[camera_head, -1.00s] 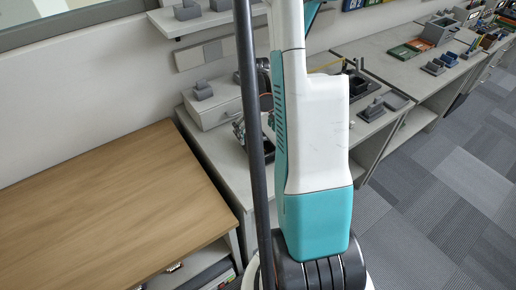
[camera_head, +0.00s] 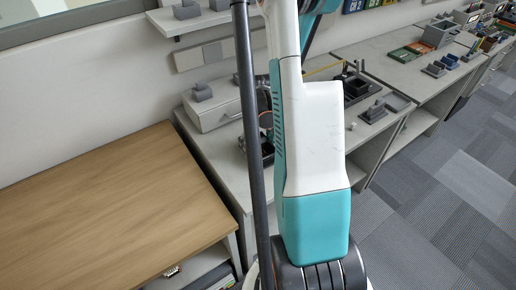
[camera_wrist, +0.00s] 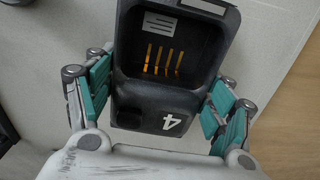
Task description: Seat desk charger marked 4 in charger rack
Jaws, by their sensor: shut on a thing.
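The desk charger (camera_wrist: 148,104) is a dark grey block with an open pocket, several gold contacts and a white 4 on its front. It fills the middle of the wrist view. My gripper (camera_wrist: 160,92) is closed on it, with teal-and-grey fingers along its left and right sides. The fingertips are partly hidden by the charger. In the head view my arm and a dark pole hide most of the gripper and charger. I cannot pick out the charger rack with certainty in either view.
A grey bench (camera_head: 215,145) stands by the wall, with a drawer box (camera_head: 212,108) on it. A black open box (camera_head: 359,86) and a dark tray with grey blocks (camera_head: 374,111) lie farther right. A bare wooden table (camera_head: 100,210) is at left. Grey floor at right is clear.

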